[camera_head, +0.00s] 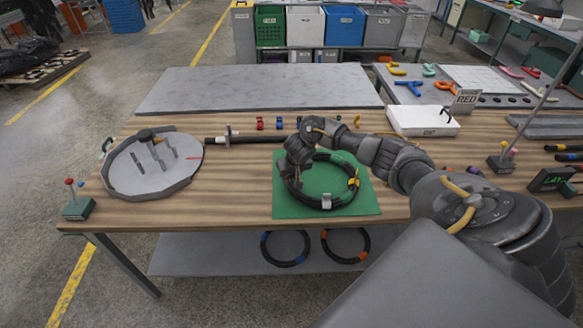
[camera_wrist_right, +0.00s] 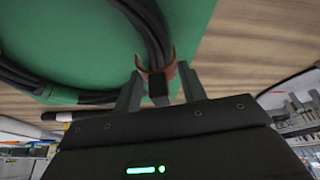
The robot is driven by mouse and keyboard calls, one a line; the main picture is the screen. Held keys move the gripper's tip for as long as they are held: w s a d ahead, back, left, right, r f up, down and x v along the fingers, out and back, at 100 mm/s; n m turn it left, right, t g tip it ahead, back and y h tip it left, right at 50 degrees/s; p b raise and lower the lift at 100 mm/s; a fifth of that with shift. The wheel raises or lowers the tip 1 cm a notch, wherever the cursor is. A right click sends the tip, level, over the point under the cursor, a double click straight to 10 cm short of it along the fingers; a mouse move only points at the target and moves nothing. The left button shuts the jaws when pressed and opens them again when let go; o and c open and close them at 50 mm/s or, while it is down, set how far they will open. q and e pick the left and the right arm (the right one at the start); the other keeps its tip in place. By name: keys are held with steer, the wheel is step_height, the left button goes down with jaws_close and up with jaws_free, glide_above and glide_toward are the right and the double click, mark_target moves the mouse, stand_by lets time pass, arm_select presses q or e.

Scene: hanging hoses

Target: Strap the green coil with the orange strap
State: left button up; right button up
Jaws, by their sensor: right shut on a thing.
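The coil (camera_head: 334,207), a black hose with small green marks, lies on a green mat (camera_head: 292,207). My right gripper (camera_head: 291,178) is at the coil's left side in the head view. In the right wrist view its two fingers (camera_wrist_right: 158,92) stand either side of a small dark block below an orange-brown strap (camera_wrist_right: 167,70). The gripper is shut on the strap. The strap curves across the bundled black hoses of the coil (camera_wrist_right: 152,28); whether it closes fully around them is hidden. My left gripper is out of view.
A yellow clip (camera_head: 353,182) and a pale tag (camera_head: 326,202) sit on the coil. A grey round tray (camera_head: 150,180) stands at left, and a white box (camera_head: 424,121) at the back right. Two black coils (camera_head: 285,262) hang below the table's front edge.

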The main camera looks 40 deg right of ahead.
mark_target(291, 181)
stand_by(0.7)
steer(key=shift+p, duration=0.45)
steer(key=shift+f, duration=0.35)
steer(key=shift+f+b, duration=0.55)
steer(key=shift+f, duration=0.3)
steer(key=shift+f+b, duration=0.3)
steer(key=shift+f, duration=0.35)
stand_by(0.6)
steer(key=o, duration=1.1)
steer(key=shift+r, duration=0.1)
steer(key=p+v, duration=0.2)
steer(key=v, duration=0.8)
steer(key=shift+s+r, duration=0.15)
steer(key=shift+r, duration=0.15)
